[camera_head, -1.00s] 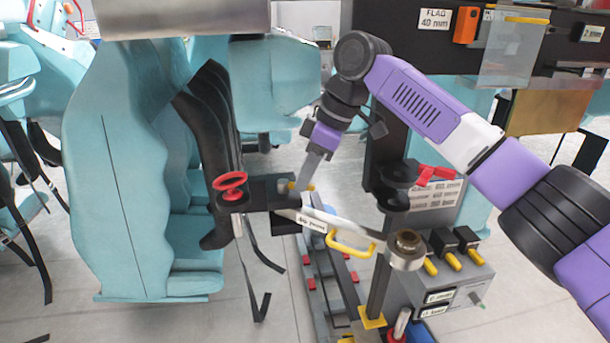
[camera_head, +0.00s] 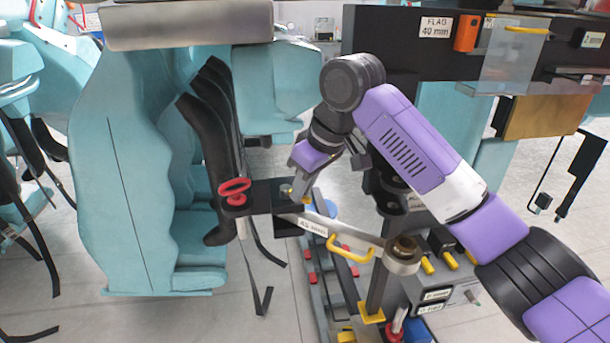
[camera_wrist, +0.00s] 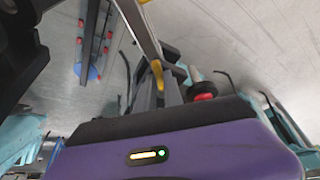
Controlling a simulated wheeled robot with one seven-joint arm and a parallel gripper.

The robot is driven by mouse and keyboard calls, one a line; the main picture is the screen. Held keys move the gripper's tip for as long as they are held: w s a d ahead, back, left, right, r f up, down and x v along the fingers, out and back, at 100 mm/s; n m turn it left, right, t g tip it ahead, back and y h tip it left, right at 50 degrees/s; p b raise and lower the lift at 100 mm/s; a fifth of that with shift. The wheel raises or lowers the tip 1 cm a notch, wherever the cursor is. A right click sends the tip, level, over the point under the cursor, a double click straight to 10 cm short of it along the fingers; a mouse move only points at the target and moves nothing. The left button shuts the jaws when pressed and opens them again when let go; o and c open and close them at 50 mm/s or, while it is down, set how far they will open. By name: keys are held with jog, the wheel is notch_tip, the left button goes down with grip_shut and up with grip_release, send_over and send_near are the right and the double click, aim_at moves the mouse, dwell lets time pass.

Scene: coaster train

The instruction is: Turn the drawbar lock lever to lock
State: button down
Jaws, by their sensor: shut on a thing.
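The drawbar (camera_head: 358,243) is a grey bar with a size label and a yellow loop handle (camera_head: 350,250). It runs from a round pivot at right to a dark block (camera_head: 265,195) beside the teal seats. My gripper (camera_head: 299,197) points down at that block's right end. It is shut on the small yellow-tipped lock lever, which the fingers mostly hide in the head view. In the wrist view, yellow of the lever (camera_wrist: 157,73) shows at the fingertips. Its exact turn angle is hard to tell.
A red handwheel (camera_head: 234,190) stands left of my gripper, close by. Teal seats (camera_head: 135,180) fill the left. A dark panel with a flag label (camera_head: 435,27) is behind my arm. A grey box with yellow-ended levers (camera_head: 440,285) stands at lower right.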

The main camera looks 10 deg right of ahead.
jog(key=m+p, duration=0.1)
jog(key=a+m+h+p, duration=0.1)
jog(key=m+p, duration=0.1)
jog(key=s+a+m+p, duration=0.1)
jog(key=m+p, duration=0.1)
jog(key=shift+s+r+t+h, duration=0.1)
jog(key=shift+r+t+h, duration=0.1)
jog(key=shift+t+h, duration=0.2)
jog(key=shift+a+f+m+h+p, duration=0.1)
jog(key=shift+a+m+h+p, duration=0.2)
jog(key=shift+m+p, duration=0.55)
jog(key=shift+a+f+m+h+p, duration=0.15)
jog(key=shift+m+h+p, duration=0.15)
jog(key=shift+m+p, duration=0.5)
jog(key=c, duration=1.5)
grip_release()
jog(key=shift+o, duration=0.2)
jog(key=shift+a+r, duration=0.1)
